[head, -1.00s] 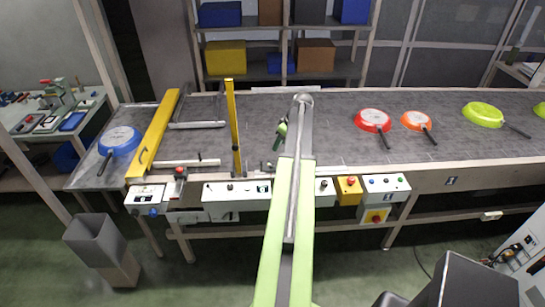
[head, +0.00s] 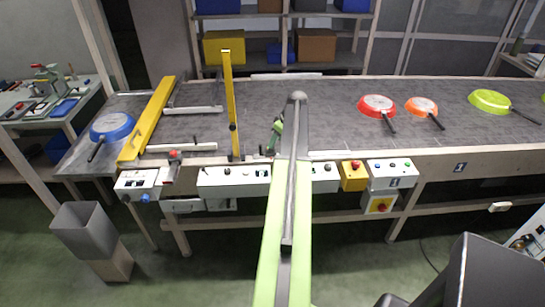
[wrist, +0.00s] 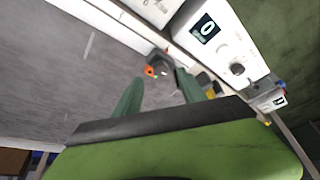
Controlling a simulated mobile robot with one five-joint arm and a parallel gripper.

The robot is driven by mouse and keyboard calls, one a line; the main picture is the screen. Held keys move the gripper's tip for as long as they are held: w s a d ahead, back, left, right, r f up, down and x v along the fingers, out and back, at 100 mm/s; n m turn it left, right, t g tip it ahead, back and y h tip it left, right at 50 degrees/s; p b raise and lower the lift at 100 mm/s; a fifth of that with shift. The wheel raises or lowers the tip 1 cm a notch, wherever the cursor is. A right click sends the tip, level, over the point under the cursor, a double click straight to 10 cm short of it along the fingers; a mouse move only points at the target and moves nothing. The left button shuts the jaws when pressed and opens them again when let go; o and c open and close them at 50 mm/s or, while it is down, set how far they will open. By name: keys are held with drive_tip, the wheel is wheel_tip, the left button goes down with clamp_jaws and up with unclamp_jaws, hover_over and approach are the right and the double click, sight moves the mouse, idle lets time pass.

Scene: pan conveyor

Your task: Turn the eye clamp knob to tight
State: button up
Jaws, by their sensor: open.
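My gripper (wrist: 160,90) has two green fingers, spread apart, in the wrist view. A small dark fitting with an orange part (wrist: 149,71) lies just beyond and between the fingertips, by the conveyor's edge rail. It seems to be the eye clamp with its knob, but its knob setting is too small to read. I see no contact between it and the fingers. In the head view my gripper (head: 276,133) is a small green shape above the belt's near edge, partly hidden by my arm. Small dark parts (head: 267,151) stand at the rail beside it.
A white control panel (head: 233,176) with knobs and a display runs along the conveyor's front. A yellow upright post (head: 228,100) stands left of my gripper, with a yellow bar (head: 147,120) farther left. Red, orange and green pans lie on the belt (head: 330,110) to the right.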

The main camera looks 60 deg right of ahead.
drive_tip(key=b+x, duration=0.3)
drive_tip(key=x, duration=0.1)
drive_tip(key=shift+w+f, duration=0.1)
drive_tip(key=shift+f, duration=0.3)
drive_tip(key=shift+r, duration=0.1)
